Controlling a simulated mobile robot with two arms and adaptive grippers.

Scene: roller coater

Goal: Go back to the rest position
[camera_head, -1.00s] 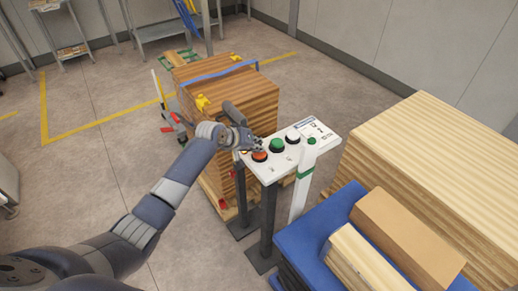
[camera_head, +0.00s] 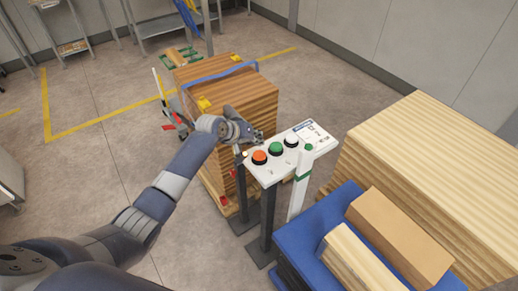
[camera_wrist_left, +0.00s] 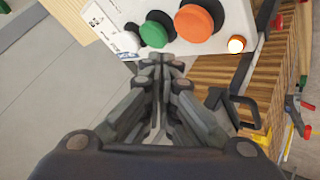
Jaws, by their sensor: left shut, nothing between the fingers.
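My left gripper (camera_head: 256,135) is shut and empty. In the head view it hangs beside the far left edge of the white control panel (camera_head: 311,146), in front of the wood stack. In the left wrist view its closed fingers (camera_wrist_left: 162,62) point toward the panel's edge. The panel carries an orange button (camera_head: 259,157), a green button (camera_head: 275,148) and a white button (camera_head: 291,140). The orange button (camera_wrist_left: 193,22) and the green button (camera_wrist_left: 154,33) also show in the left wrist view, beyond the fingertips, with a small lit lamp (camera_wrist_left: 235,44). My right gripper is not in view.
A tall strapped wood stack (camera_head: 235,102) stands behind the panel. A large pale wood stack (camera_head: 440,150) fills the right side. A blue platform (camera_head: 310,228) with two wood blocks is at front right. The floor (camera_head: 90,165) at left is open.

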